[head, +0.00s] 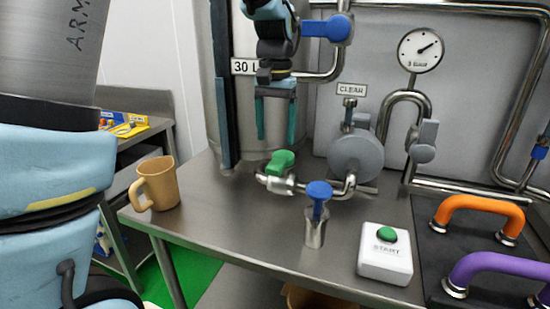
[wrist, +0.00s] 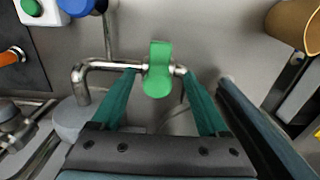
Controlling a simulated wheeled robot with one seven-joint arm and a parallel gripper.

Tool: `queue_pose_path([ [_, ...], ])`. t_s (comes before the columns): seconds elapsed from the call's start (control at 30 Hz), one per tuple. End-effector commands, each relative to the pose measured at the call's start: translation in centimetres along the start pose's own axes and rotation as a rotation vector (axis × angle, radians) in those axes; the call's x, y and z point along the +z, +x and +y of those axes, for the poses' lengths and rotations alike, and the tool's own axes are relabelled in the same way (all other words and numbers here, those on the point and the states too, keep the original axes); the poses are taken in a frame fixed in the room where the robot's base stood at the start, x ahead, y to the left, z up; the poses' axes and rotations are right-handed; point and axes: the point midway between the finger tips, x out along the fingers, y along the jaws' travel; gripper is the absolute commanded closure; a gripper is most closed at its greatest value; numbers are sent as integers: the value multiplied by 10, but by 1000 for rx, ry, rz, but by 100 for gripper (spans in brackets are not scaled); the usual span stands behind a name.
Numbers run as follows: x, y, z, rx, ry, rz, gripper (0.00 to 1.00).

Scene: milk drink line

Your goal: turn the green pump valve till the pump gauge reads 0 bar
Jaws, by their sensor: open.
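The green pump valve (head: 281,162) is a lever handle on a short steel pipe low on the bench, beside the tank. In the wrist view its green handle (wrist: 158,70) lies between my two fingers, lengthwise toward me. My gripper (head: 276,140) points down above the valve with its teal fingers open and empty. The fingertips (wrist: 158,82) stand on either side of the handle, apart from it as far as I can tell. The pump gauge (head: 421,50) is a round white dial at upper right. Its needle points to the upper right; its small lettering is hard to read.
A blue valve (head: 318,190) stands just right of the green one, with the grey pump (head: 357,158) behind. A white START button box (head: 385,258) is at front right. A tan mug (head: 158,182) stands at left. Another blue handle (head: 328,27) is near my wrist.

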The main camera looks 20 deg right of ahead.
Motion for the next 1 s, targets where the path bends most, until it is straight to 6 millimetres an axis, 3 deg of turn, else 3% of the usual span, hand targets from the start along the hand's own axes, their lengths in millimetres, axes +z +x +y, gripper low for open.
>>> queue_pose_path([
  [0.2, 1, 42, 0, -1, 0, -5, 22],
  [0.4, 0, 67, -1, -1, -1, -2, 22],
  [0.8, 0, 76, -1, 0, -1, 1, 22],
  [1.0, 0, 76, -1, 0, -1, 1, 43],
])
